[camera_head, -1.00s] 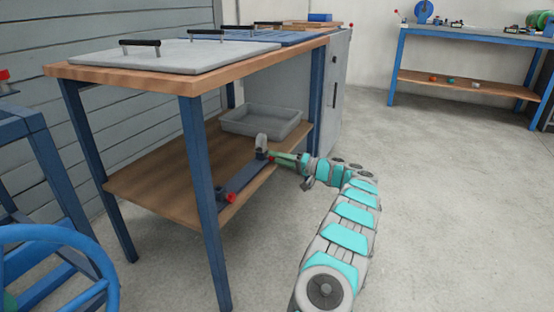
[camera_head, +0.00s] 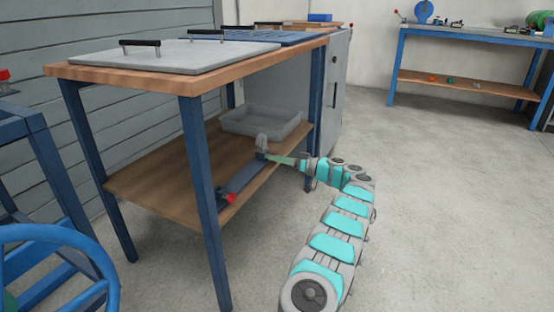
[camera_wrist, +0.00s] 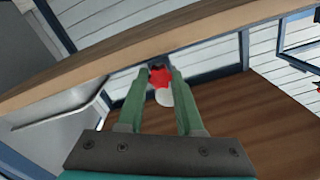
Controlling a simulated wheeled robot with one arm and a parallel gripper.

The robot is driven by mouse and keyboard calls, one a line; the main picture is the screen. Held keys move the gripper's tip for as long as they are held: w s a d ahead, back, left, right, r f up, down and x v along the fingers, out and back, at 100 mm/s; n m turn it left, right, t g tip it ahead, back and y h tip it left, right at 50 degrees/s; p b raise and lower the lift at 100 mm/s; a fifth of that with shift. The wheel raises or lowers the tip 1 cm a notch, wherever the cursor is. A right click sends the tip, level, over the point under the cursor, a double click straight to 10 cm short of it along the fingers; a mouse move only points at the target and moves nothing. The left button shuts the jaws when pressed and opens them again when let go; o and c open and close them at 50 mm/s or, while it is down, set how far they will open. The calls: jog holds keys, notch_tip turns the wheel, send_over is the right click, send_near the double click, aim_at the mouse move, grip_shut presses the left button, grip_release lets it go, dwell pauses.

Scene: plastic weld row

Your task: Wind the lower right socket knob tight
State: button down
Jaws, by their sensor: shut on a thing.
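A blue-grey bar fixture (camera_head: 242,179) lies along the front of the bench's lower shelf. A red knob (camera_head: 231,198) shows at its near end. A grey upright piece (camera_head: 262,142) stands at its far end, where my gripper (camera_head: 275,158) reaches in from the right. In the wrist view, the green fingers of my gripper (camera_wrist: 159,80) are closed around a red knob (camera_wrist: 160,76). A dark socket part (camera_wrist: 158,62) sits just beyond it, and a pale rounded piece (camera_wrist: 165,98) shows beside it. The fingers partly hide the knob's sides.
A grey tray (camera_head: 262,124) sits farther back on the wooden lower shelf (camera_head: 150,186). The bench top (camera_head: 190,83) overhangs the shelf, and a blue leg (camera_head: 203,200) stands at the front. Open floor lies to the right.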

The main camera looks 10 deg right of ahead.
jog(key=shift+a+f, duration=0.1)
dwell(0.4)
jog(key=c, duration=0.6)
grip_release()
jog(key=shift+o, duration=0.2)
jog(key=v, duration=0.7)
jog(key=shift+s+d+p, duration=0.25)
jog(key=shift+d+p, duration=0.05)
